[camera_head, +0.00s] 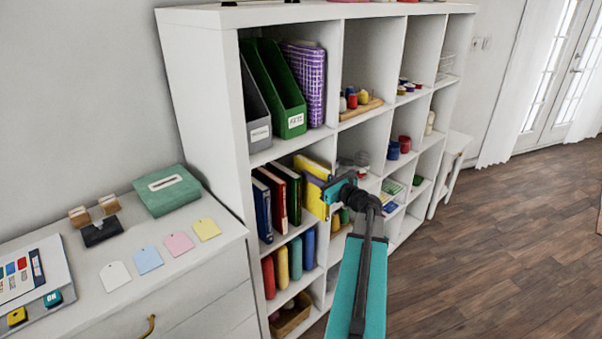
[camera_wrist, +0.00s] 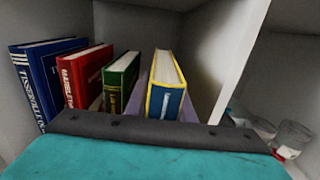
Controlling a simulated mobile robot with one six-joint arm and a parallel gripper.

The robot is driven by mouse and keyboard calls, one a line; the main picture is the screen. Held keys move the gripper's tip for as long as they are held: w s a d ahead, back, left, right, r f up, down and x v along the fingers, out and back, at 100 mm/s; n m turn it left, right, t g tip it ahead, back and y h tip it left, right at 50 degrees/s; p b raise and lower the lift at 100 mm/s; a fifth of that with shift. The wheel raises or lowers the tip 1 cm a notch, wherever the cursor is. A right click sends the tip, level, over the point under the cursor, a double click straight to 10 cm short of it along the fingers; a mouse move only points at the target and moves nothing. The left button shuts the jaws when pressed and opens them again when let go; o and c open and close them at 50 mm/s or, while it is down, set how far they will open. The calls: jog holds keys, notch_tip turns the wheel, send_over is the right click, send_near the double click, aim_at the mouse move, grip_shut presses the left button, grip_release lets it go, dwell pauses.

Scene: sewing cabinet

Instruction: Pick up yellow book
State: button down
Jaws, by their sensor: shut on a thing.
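The yellow book (camera_head: 314,200) is in the middle compartment of the white shelf's left column, at the right end of a row of books. In the wrist view the yellow book (camera_wrist: 166,82) shows its page edges and a blue patch on its spine, tilted in the picture. My gripper (camera_head: 326,190) is at its front edge, shut on it. The fingertips are hidden in the wrist view behind the dark edge of my gripper's body.
Blue (camera_wrist: 52,80), red (camera_wrist: 84,75) and green (camera_wrist: 120,80) books stand to the left. The compartment's divider wall (camera_wrist: 215,60) is close on the right. Jars (camera_wrist: 290,138) sit in the adjoining compartment.

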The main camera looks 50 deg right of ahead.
jog(key=s+b, duration=0.1)
jog(key=s, duration=0.9)
jog(key=shift+a, duration=0.35)
jog(key=shift+s, duration=0.15)
